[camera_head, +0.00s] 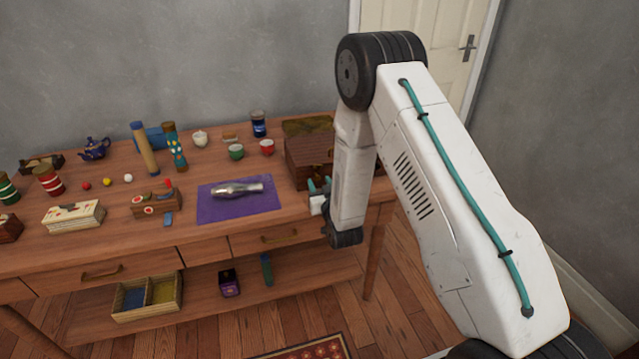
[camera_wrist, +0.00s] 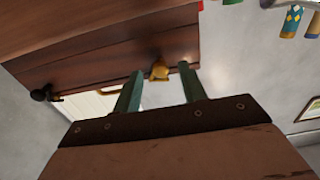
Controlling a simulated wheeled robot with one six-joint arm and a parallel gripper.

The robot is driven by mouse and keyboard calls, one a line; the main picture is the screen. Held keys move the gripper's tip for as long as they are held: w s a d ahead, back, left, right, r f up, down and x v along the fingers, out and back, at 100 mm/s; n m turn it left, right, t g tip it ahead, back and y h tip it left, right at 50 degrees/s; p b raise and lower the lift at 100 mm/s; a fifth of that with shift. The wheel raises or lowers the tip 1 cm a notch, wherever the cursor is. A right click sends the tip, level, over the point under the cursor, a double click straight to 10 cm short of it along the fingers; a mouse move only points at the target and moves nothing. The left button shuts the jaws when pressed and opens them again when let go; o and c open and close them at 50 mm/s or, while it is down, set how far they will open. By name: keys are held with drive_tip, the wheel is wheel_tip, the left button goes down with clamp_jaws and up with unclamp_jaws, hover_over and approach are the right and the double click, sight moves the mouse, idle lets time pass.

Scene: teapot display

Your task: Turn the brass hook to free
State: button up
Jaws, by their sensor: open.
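The brass hook (camera_wrist: 159,71) is a small yellow-gold piece on the edge of a dark wooden box in the tilted wrist view. The box (camera_wrist: 95,60) fills the upper left there; in the head view the dark brown box (camera_head: 305,150) stands at the right part of the table. My gripper (camera_wrist: 160,69) is open, with its two green fingers on either side of the hook in the picture. Whether they touch it I cannot tell. In the head view my gripper (camera_head: 320,188) is at the box's front, and my arm hides the box's right side.
A purple cloth (camera_head: 215,213) with a shiny silvery object (camera_head: 238,189) lies left of my gripper. Red (camera_head: 267,147) and green (camera_head: 236,152) cups stand behind it. A dark knob (camera_wrist: 40,93) shows on the left in the wrist view. The table (camera_head: 110,228) holds several toys farther left.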

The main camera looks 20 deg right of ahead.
drive_tip(key=shift+w, duration=0.55)
clamp_jaws()
drive_tip(key=m, duration=0.6)
drive_tip(key=shift+m, duration=0.3)
drive_tip(key=m, duration=0.6)
drive_tip(key=shift+m, duration=0.3)
unclamp_jaws()
